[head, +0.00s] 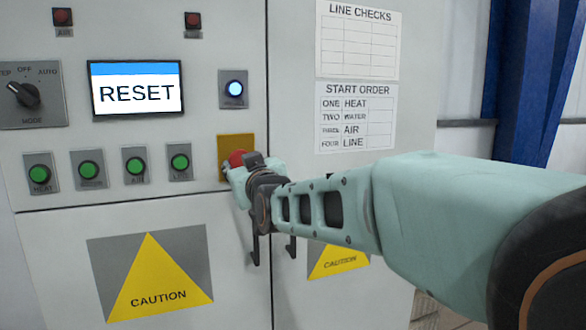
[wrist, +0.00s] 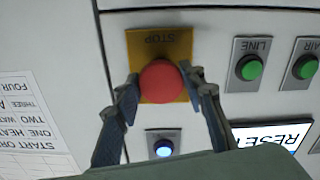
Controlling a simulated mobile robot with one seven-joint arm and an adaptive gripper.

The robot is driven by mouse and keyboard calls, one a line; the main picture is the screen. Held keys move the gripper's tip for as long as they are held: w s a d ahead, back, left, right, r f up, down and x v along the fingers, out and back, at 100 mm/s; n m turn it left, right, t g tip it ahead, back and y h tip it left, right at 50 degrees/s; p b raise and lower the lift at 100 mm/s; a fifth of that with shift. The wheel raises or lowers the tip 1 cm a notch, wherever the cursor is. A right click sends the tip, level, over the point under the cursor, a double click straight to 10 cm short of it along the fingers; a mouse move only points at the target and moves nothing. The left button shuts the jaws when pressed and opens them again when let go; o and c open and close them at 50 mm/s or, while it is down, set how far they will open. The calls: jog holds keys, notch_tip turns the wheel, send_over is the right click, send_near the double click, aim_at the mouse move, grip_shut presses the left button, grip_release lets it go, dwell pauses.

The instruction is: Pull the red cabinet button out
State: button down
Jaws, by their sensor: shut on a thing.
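The red cabinet button (head: 237,158) is a round mushroom head on a yellow plate (head: 237,142) on the cabinet front. In the wrist view the red button (wrist: 161,80) sits between my two fingertips, on the yellow plate (wrist: 150,43) marked STOP. My gripper (wrist: 160,84) is shut on the button, one finger on each side of it. In the head view my gripper (head: 246,170) hides the button's right and lower part. How far the button stands out from the plate cannot be told.
The screen (head: 137,88) reads RESET. A lit blue-white button (head: 234,88) is above the yellow plate. Several green buttons (head: 180,162) line up to its left. A mode knob (head: 25,95) is at far left. Dark door handles (head: 254,245) are below my gripper.

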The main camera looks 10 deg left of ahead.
jog(key=c, duration=1.2)
grip_release()
notch_tip(320, 180, up, 10)
